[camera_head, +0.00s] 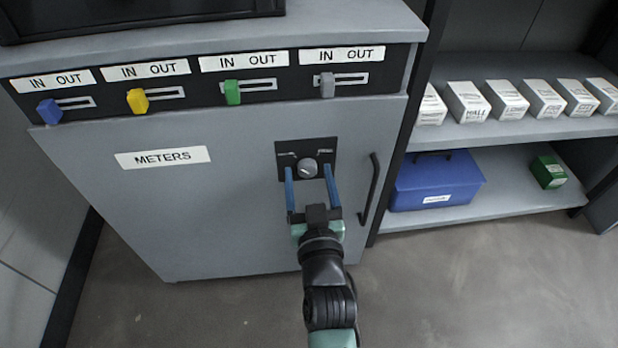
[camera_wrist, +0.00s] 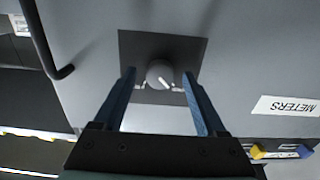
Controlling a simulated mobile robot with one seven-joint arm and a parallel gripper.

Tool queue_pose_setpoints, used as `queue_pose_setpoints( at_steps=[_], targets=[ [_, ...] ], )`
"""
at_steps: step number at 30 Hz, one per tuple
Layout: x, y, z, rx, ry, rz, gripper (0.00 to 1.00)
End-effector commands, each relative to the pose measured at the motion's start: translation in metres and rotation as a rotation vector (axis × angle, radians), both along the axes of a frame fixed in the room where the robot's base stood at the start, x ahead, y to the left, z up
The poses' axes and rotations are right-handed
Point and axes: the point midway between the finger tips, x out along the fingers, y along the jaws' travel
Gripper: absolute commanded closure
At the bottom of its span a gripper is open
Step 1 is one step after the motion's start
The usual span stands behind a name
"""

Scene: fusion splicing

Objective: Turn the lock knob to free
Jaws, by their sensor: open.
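The lock knob (camera_head: 308,168) is a round grey knob on a black plate (camera_head: 322,150) on the cabinet door labelled METERS. In the wrist view the knob (camera_wrist: 160,74) has a white pointer line, slanted rather than square to the plate. Small white marks flank it; their words are too small to read. My gripper (camera_head: 308,170) is open, with its two blue fingers reaching toward the plate, one on each side of the knob. In the wrist view the fingers (camera_wrist: 158,78) stand apart from the knob with a gap on both sides.
A dark door handle (camera_head: 370,190) stands just right of the knob plate. Above are blue (camera_head: 49,110), yellow (camera_head: 138,101), green (camera_head: 232,92) and grey (camera_head: 327,85) IN/OUT sliders. Shelves at right hold white boxes (camera_head: 468,101) and a blue case (camera_head: 436,182).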

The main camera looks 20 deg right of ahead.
Motion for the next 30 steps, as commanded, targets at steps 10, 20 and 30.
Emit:
queue_pose_setpoints(
  at_steps=[10, 20, 30],
  targets=[
    [-0.0002, 0.0003, -0.0002, 0.000, 0.000, 0.000, 0.78],
    [-0.0004, 0.0002, -0.0002, 0.006, -0.002, 0.000, 1.00],
    [-0.0005, 0.0002, 0.0007, 0.128, -0.035, 0.000, 1.00]
  ],
)
